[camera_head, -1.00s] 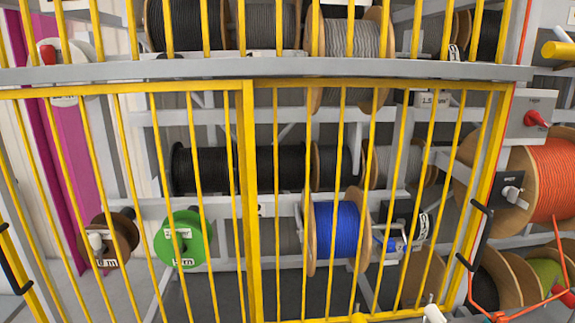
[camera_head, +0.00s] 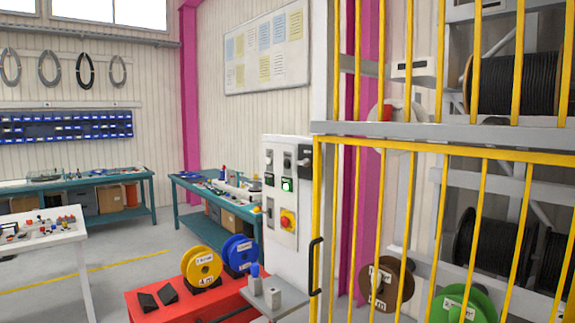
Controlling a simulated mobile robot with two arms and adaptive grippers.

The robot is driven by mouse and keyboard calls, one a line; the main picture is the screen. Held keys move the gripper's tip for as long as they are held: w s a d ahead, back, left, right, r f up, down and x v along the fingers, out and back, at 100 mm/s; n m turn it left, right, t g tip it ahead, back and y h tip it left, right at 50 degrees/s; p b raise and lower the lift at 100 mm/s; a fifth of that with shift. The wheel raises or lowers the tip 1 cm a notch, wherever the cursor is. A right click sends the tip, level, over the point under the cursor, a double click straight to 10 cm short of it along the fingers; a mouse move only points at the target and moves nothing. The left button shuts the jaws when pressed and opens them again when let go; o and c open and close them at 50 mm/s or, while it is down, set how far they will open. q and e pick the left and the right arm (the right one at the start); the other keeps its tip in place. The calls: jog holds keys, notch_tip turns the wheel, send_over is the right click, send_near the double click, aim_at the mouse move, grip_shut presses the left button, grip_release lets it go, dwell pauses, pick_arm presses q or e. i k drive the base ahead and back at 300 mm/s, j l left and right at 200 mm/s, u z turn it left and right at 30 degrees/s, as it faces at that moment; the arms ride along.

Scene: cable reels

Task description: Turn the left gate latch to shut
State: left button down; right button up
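The left part of the yellow barred gate (camera_head: 317,215) stands at the right of the head view. A black upright handle (camera_head: 314,266) is on its left edge. Beside that edge is a grey control cabinet (camera_head: 283,225) with a green lit button (camera_head: 287,185) and a red-and-yellow rotary switch (camera_head: 288,221). A small dark switch-like part (camera_head: 304,159) sits at the cabinet's upper right; I cannot tell whether it is the left gate latch or how it is turned. Neither of my grippers shows.
A red cart (camera_head: 175,306) with a yellow reel (camera_head: 201,266) and a blue reel (camera_head: 238,254) stands before the cabinet. Teal workbenches (camera_head: 196,224) and a white table (camera_head: 38,240) are further left. Behind the bars are a brown reel (camera_head: 386,284) and a green reel (camera_head: 464,305).

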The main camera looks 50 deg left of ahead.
aim_at(305, 163)
jog(key=u, duration=1.45)
